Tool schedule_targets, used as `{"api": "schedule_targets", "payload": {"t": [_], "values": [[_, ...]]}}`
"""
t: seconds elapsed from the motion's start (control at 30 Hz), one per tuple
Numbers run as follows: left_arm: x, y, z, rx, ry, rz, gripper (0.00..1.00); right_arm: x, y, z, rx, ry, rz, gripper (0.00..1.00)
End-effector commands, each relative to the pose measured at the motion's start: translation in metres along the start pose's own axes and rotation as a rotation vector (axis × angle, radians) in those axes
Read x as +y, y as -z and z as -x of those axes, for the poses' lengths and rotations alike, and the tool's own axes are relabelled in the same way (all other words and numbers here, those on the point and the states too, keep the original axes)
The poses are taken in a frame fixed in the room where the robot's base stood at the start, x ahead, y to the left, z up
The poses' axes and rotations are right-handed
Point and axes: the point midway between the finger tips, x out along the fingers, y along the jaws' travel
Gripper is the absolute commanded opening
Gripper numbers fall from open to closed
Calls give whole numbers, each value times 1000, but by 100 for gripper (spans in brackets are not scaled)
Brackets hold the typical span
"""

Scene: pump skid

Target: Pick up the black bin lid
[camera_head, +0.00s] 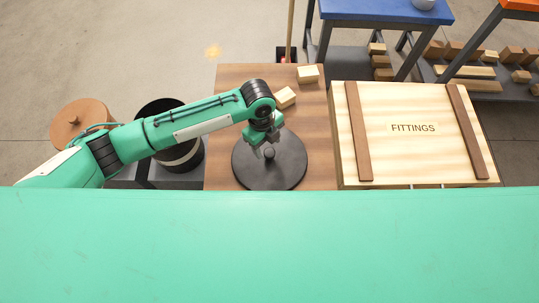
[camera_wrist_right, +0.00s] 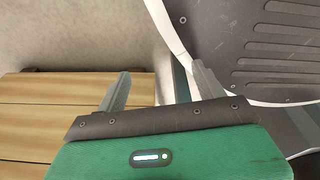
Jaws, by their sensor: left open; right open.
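The black bin lid (camera_head: 285,175) is a round dark disc lying flat on the brown wooden tabletop (camera_head: 230,85), with a small knob near its middle. My left gripper (camera_head: 268,151) is open and points down over the lid's middle, at the knob. It partly hides the knob, and I cannot tell whether the fingers touch it. My right gripper (camera_wrist_right: 160,84) shows in the right wrist view, open, with nothing between its fingers. It is not visible in the head view.
A black bin (camera_head: 186,155) with a white band stands left of the table, partly behind my left arm. A round brown lid (camera_head: 75,120) is farther left. Two wooden blocks (camera_head: 308,75) lie at the table's back. A FITTINGS crate (camera_head: 410,155) stands close on the right.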

Motion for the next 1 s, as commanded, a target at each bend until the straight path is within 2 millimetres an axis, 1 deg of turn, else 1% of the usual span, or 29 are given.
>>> {"api": "schedule_targets", "payload": {"t": [0.17, 0.4, 0.5, 0.77, 0.8, 0.87, 1.0], "values": [[-1, 0, -12, 0, -1, 0, 59, 0, -1, 0, 0, 0, 0, 70], [-4, -3, -47, 0, -2, 1, 59, 1, -11, -2, -5, -1, 2, 70], [-4, -3, -55, 0, 0, 0, 59, 1, -13, -3, -7, -2, 3, 70], [-5, -3, -58, -1, 1, 0, 59, 2, -13, -4, -7, -2, 3, 70], [-5, -3, -57, -1, 1, 0, 51, 2, -12, -4, -6, -2, 3, 70], [-5, -3, -57, -1, 1, 0, 39, 2, -11, -4, -4, -2, 3, 70], [-4, -3, -57, -1, 1, 0, 11, 2, -7, -3, 0, -3, 3, 70]]}}
